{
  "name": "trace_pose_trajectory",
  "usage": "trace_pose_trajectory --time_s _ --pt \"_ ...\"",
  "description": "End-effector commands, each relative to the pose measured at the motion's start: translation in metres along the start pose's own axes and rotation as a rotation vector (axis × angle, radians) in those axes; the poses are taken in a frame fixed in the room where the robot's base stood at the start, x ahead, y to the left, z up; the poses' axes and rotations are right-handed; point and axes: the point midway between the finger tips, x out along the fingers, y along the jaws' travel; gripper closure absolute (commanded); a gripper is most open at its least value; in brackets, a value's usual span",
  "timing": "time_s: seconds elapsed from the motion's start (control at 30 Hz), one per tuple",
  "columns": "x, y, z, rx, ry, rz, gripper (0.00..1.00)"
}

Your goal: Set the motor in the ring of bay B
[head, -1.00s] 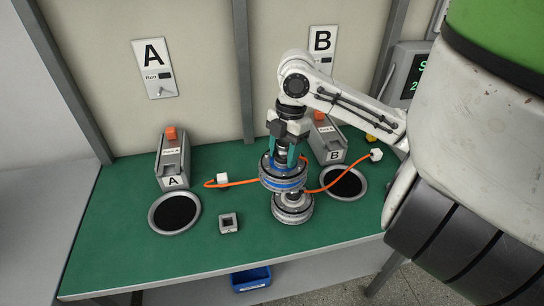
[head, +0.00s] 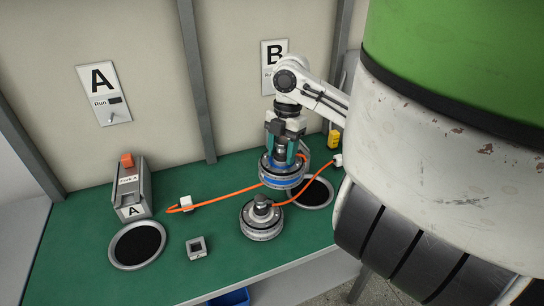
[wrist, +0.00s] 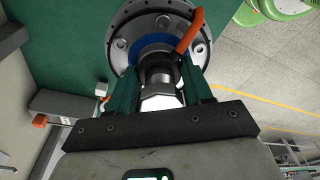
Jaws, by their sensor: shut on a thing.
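My gripper (head: 286,147) is shut on a motor (head: 282,178), a grey round hub with a blue band. It holds the motor by the top shaft, above the bench. The wrist view shows its grey bolted rim (wrist: 122,44) beyond my two teal fingers (wrist: 158,75). The ring of bay B (head: 325,204), grey with a dark centre, lies on the bench to the lower right of the held motor. The motor hides part of this ring from the head camera. The motor is apart from the ring.
A second grey motor (head: 262,224) stands on the green bench (head: 90,235) in front. An orange cable (head: 235,191) runs between white plugs. Bay A's ring (head: 116,252), its orange-topped clamp (head: 130,190) and a small grey block (head: 197,249) are on the left.

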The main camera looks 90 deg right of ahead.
Motion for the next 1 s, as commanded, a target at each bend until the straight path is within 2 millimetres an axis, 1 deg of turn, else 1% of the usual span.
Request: trace_pose_trajectory --time_s 0.1,1.0 --pt "-0.003 -0.004 0.014 0.009 -0.002 0.003 1.0" --pt "-0.018 -0.035 0.107 0.051 -0.002 0.009 1.0"
